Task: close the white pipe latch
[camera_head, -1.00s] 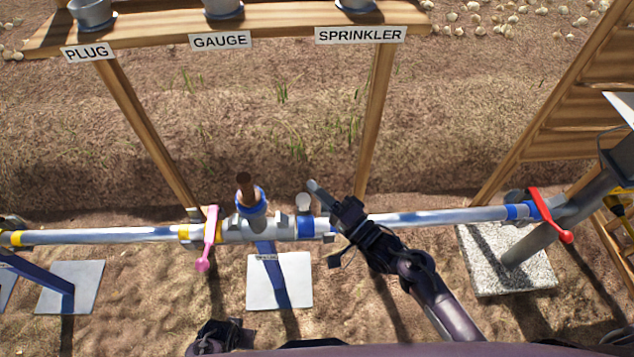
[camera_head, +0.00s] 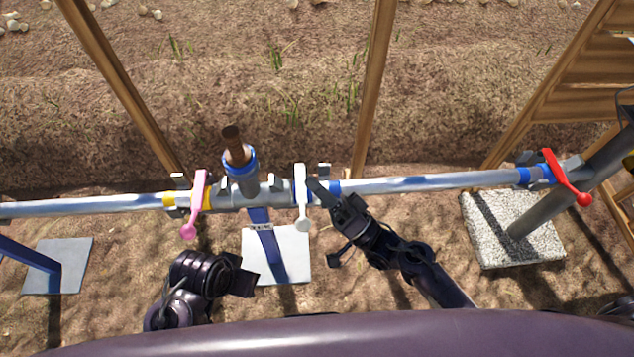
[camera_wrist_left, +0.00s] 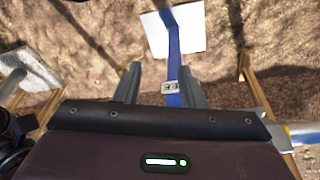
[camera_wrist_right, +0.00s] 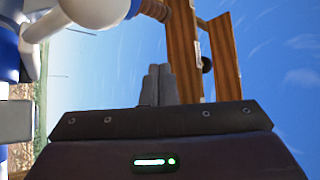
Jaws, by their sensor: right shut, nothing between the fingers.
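The white pipe latch (camera_head: 302,200) lies across the pipe by a blue band, its round knob toward me in the head view. My right gripper (camera_head: 320,190) is shut and empty, its fingertips just right of the latch. I cannot tell whether they touch it. In the right wrist view the shut fingers (camera_wrist_right: 158,85) point up, and the latch's white knob (camera_wrist_right: 95,10) is large at upper left. My left gripper (camera_head: 248,277) is low on the near side of the pipe, away from the latch. In the left wrist view its fingers (camera_wrist_left: 160,85) are apart and empty.
The metal pipe (camera_head: 420,184) runs left to right. A pink latch (camera_head: 196,203) sits left of the white one, a red latch (camera_head: 567,178) far right. A fitting with a brown upright top (camera_head: 235,145) stands between pink and white. Wooden posts (camera_head: 373,90) rise behind.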

